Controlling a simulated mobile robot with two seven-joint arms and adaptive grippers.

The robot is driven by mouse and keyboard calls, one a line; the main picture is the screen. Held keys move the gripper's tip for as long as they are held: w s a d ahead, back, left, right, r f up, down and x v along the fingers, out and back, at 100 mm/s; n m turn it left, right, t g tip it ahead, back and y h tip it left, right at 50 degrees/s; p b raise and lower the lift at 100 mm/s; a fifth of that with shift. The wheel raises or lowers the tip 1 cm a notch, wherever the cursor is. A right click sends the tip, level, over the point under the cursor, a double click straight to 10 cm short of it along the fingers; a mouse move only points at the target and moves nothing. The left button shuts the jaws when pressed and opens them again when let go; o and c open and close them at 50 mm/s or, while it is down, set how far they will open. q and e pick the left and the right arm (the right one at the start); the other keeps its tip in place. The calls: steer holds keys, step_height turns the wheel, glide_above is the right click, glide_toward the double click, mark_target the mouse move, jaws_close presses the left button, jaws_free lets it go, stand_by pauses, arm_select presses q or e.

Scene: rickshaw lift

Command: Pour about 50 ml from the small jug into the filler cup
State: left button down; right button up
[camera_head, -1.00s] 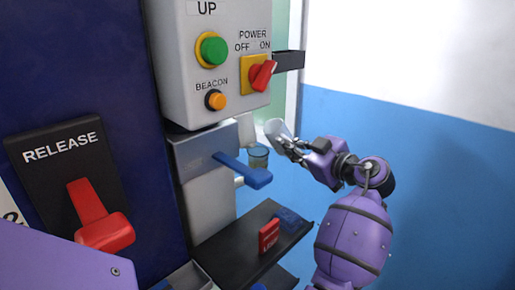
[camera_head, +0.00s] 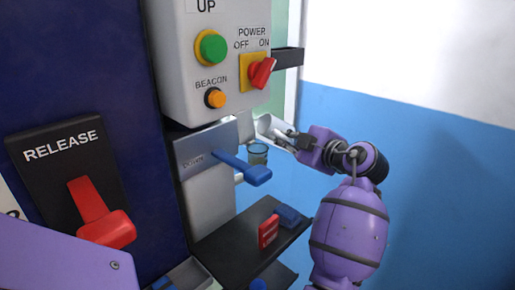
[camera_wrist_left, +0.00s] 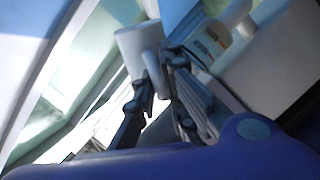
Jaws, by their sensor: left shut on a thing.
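The small jug (camera_head: 268,127) is pale grey-white and tilted, its mouth towards the left, above and close to the filler cup. My left gripper (camera_head: 291,138) is shut on the jug and holds it from the right. In the left wrist view the jug (camera_wrist_left: 138,45) is between the gripper's dark fingers (camera_wrist_left: 155,92), which close near its handle. The filler cup (camera_head: 257,153) is a small see-through cup behind the blue lever. I cannot tell whether liquid is flowing or how full the cup is. My right gripper is not seen.
A grey control box (camera_head: 215,65) with buttons and a red power switch (camera_head: 262,72) hangs above left of the jug. A blue lever (camera_head: 245,170) juts out in front of the cup. Free room lies right, before the blue wall.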

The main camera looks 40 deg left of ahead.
arm_select(q)
steer(key=shift+r+n, duration=0.25)
steer(key=shift+n, duration=0.15)
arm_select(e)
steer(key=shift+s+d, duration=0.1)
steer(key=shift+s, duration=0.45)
arm_select(q)
steer(key=shift+t, duration=0.3)
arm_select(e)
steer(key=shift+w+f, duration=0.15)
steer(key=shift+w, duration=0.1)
arm_select(q)
steer(key=shift+s+f+n, duration=0.1)
steer(key=shift+n, duration=0.2)
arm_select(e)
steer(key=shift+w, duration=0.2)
arm_select(q)
steer(key=shift+f+n+h+b, duration=0.2)
steer(key=shift+n+h+b, duration=0.15)
steer(key=shift+n+h, duration=0.05)
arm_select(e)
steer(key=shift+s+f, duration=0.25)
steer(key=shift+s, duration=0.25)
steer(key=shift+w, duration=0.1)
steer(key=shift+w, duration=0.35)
arm_select(q)
steer(key=shift+n, duration=0.3)
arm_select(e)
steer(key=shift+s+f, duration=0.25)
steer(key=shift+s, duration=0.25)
